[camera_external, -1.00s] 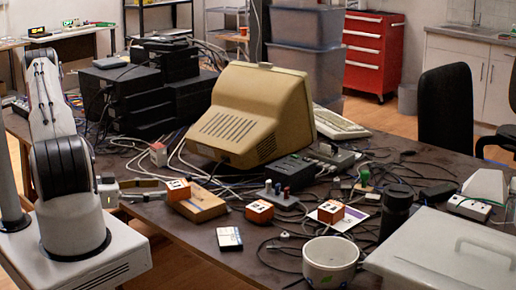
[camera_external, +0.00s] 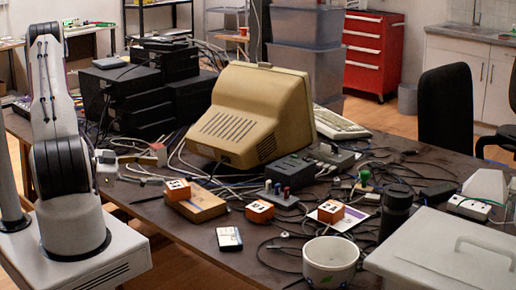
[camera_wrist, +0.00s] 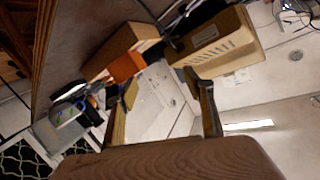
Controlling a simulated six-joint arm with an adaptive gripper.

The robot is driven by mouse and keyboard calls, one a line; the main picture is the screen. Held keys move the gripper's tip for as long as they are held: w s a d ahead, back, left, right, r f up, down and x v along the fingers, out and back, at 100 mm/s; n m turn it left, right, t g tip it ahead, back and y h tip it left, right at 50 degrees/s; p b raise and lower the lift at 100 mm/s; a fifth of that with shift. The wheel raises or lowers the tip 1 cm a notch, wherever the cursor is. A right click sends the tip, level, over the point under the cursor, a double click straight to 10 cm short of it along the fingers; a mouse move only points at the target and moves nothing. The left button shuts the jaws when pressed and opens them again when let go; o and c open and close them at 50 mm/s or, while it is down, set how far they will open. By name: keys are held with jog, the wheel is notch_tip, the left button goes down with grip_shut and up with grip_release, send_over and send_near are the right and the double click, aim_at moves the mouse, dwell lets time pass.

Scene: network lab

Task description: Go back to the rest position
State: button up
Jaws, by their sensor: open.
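My gripper (camera_external: 150,169) is at the left edge of the table, beside my upright arm, with its fingers pointing right. It sits a little above the tabletop, left of the cardboard box (camera_external: 203,206). In the wrist view my gripper (camera_wrist: 165,104) shows two fingers spread apart with nothing held between them. An orange cube (camera_external: 177,190) is on the box's left end. In the wrist view the scene is tilted, with an orange block (camera_wrist: 125,66) and the beige monitor (camera_wrist: 216,46) beyond the fingers.
The beige CRT monitor (camera_external: 250,112) stands mid-table, with black equipment (camera_external: 140,98) and cables behind my gripper. More orange cubes (camera_external: 259,211), a white mug (camera_external: 330,262) and a black cylinder (camera_external: 395,212) are further right. The table's front left is mostly bare.

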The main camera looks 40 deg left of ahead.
jog(key=w+a+r+g+y, duration=0.3)
jog(key=w+a+r+y, duration=0.25)
jog(key=w+r, duration=0.2)
jog(key=s+d+r+n+g+y, duration=0.1)
jog(key=d+r+n+g+y, duration=0.2)
jog(key=r, duration=0.8)
jog(key=s+d+r+n+g+h, duration=0.1)
jog(key=s+d+r+n, duration=0.1)
jog(key=s+d, duration=0.8)
jog(key=s+d+r+n+g+h, duration=0.1)
jog(key=s+d+r, duration=0.4)
jog(key=s+d, duration=0.6)
jog(key=d+n+h, duration=0.1)
jog(key=d+n, duration=0.1)
jog(key=shift+d, duration=0.35)
